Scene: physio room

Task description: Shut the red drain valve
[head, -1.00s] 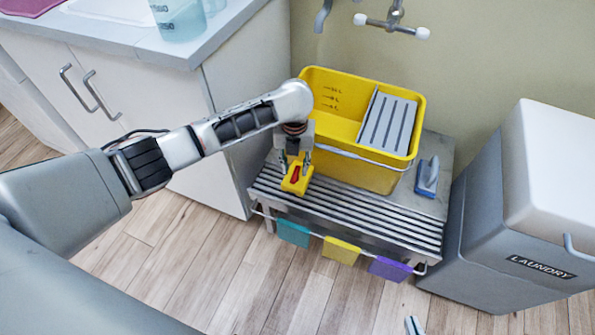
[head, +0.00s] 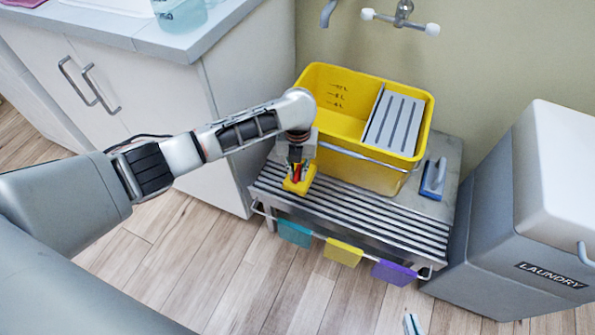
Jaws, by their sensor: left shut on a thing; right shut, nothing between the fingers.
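The red drain valve (head: 297,172) sits on a small yellow block (head: 299,187) at the lower front left of the yellow bucket (head: 375,175). My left gripper (head: 298,174) reaches down onto it from above, with its fingers shut on the red handle. The fingers hide most of the handle, so I cannot tell how far it is turned. My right gripper (head: 412,324) shows only as fingertips at the bottom edge of the picture, shut and empty, well away from the valve.
The bucket stands on a slatted metal bench (head: 350,222) with a grey wringer (head: 396,122) inside it. A blue-handled brush (head: 434,178) lies to its right. Coloured cloths (head: 343,252) hang along the front rail. A laundry bin (head: 540,210) stands right, a white cabinet (head: 150,105) left.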

